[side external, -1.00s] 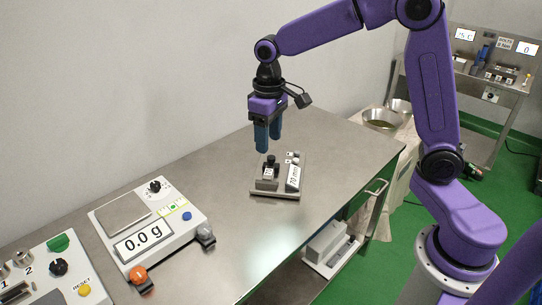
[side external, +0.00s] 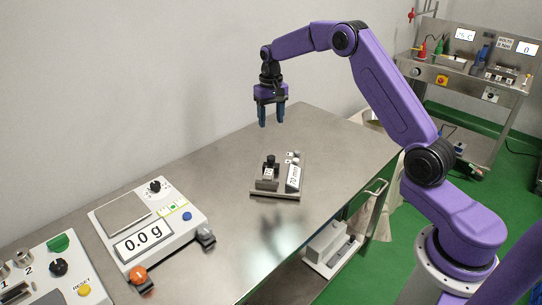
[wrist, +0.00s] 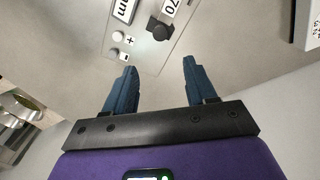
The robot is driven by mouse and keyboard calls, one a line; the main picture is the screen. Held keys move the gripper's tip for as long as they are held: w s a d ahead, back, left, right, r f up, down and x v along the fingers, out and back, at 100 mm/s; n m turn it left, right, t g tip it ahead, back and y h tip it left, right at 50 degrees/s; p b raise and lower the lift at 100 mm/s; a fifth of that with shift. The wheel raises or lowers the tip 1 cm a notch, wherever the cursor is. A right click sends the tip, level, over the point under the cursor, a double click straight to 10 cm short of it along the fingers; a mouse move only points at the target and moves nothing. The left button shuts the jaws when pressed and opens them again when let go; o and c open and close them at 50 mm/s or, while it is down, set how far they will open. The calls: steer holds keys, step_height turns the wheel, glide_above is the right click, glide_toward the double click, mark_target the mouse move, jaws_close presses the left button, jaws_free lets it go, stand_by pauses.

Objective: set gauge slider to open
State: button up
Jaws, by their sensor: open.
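The gauge (side external: 262,195) is a small grey device lying on the steel table. Its slider (side external: 268,183) is a dark block with a black knob at the left side of the gauge, next to a tilted display (side external: 293,177) reading about 70 mm. In the wrist view the black knob (wrist: 158,28) shows at the top, beside a "70" label, with plus and minus buttons (wrist: 117,37) to its left. My gripper (side external: 271,121) is open and empty, well above the gauge and apart from it. Its two blue fingers also show spread in the wrist view (wrist: 159,66).
A scale (side external: 150,215) reading 0.0 g stands left of the gauge. A control panel (side external: 52,272) with knobs and buttons is at the lower left. Bare table (side external: 318,142) lies behind and right of the gauge. A separate bench (side external: 470,80) stands far right.

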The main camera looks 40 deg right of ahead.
mark_target(271, 156)
step_height(271, 156, down, 15)
stand_by(0.4)
jaws_close()
